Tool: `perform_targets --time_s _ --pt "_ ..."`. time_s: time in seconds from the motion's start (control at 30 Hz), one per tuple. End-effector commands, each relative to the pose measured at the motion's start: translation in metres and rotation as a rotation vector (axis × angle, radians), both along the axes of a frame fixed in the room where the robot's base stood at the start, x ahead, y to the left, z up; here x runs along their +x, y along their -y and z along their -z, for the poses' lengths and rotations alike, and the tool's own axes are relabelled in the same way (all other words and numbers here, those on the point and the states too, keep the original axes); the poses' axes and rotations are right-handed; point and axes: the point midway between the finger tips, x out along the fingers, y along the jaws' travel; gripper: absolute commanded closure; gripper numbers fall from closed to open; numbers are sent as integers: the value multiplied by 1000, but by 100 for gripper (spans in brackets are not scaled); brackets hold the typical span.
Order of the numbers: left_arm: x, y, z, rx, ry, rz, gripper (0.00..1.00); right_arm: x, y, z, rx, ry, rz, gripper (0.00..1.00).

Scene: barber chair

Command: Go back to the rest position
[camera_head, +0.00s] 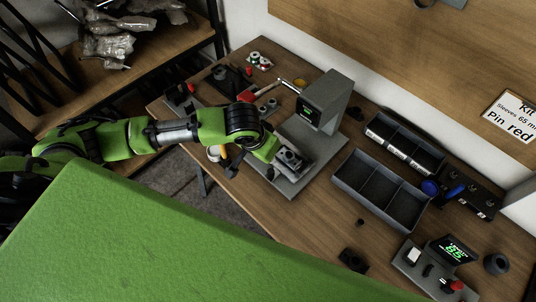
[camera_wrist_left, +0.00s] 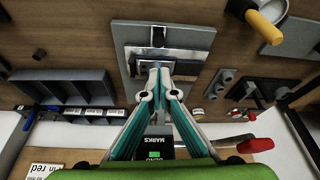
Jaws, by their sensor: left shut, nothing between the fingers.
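My left arm comes in from the left in the head view, its green and black wrist over the front of the grey machine (camera_head: 327,100). My left gripper (camera_head: 283,162) points down at the machine's base plate (camera_head: 295,190), its tips partly hidden there. In the left wrist view the two fingers of my left gripper (camera_wrist_left: 155,72) meet at their tips, shut and empty, in front of a metal fixture (camera_wrist_left: 168,62) on the grey plate (camera_wrist_left: 192,33). I cannot tell whether the tips touch the fixture. My right gripper is not in view.
A grey compartment tray (camera_head: 381,188) and a second bin row (camera_head: 405,145) stand right of the machine. A device with a green display (camera_head: 452,250) sits at the front right. Tools, including a red-handled one (camera_head: 246,96), lie behind my wrist. A shelf (camera_head: 150,60) stands at left.

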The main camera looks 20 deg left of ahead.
Motion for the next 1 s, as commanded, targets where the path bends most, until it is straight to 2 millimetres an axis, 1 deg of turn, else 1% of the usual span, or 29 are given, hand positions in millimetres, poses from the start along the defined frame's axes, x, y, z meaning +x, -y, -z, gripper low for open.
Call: perform_targets --time_s 0.27,0.37,0.47,0.5,0.6,0.7,0.77,0.83,0.97,1.0 --pt "0 0 0 0 1 1 100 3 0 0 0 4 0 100" --pt "-5 9 1 -10 2 20 100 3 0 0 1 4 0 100" --pt "-18 34 1 -42 9 72 100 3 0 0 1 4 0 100" --pt "-26 47 1 -61 14 100 100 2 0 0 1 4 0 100" --pt "-47 77 -5 -113 41 157 100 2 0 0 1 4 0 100" --pt "-64 93 -12 -151 72 178 100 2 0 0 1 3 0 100" --pt "-74 95 -16 -163 85 174 100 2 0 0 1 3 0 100" --pt "-86 89 -17 -166 96 152 100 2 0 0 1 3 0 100" --pt "-108 64 -15 -138 92 93 100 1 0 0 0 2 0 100" --pt "-115 54 -13 -124 86 76 100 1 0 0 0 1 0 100"
